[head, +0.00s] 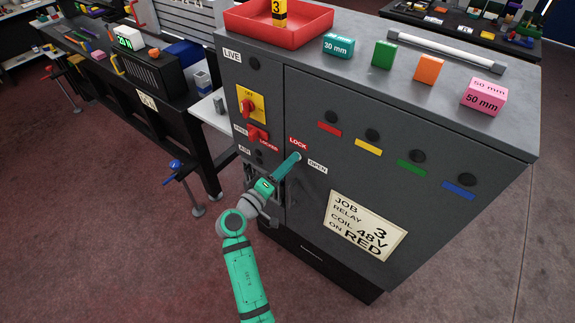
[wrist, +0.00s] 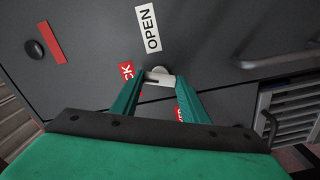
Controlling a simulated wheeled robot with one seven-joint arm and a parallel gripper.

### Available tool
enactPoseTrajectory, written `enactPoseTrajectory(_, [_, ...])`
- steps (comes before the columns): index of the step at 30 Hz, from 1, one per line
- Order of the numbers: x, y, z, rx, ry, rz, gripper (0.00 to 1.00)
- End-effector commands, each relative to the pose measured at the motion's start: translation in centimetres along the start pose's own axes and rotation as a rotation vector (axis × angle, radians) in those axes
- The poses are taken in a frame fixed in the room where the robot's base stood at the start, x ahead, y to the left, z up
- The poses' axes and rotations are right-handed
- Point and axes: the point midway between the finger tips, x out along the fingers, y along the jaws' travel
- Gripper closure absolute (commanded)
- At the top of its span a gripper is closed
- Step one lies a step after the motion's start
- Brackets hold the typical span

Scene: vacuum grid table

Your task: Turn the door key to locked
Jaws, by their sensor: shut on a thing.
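The door key (wrist: 160,79) is a small pale grey piece on the dark grey cabinet door (head: 400,160). My gripper (head: 297,158) is at the lock, and in the wrist view its two green fingers (wrist: 158,84) are closed on either side of the key. In the head view the fingers hide most of the key. The red LOCK label (head: 298,143) is just above the fingertips and the white OPEN label (head: 317,166) is to their lower right. Both labels also show in the wrist view, LOCK partly covered by a finger. The key's exact angle is hard to tell.
Left of the door are a yellow-and-red rotary switch (head: 251,104) and a red switch (head: 258,135), close to my arm. A job card (head: 365,226) is on the door. A red tray (head: 237,24) and several coloured blocks stand on the cabinet top.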

Motion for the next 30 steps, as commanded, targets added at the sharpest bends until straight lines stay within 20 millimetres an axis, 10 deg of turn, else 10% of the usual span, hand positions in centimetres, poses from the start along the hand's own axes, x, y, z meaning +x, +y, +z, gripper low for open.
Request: enactPoseTrajectory(30, [-0.05,0.07,-0.11,-0.385,0.001,0.002,0.82])
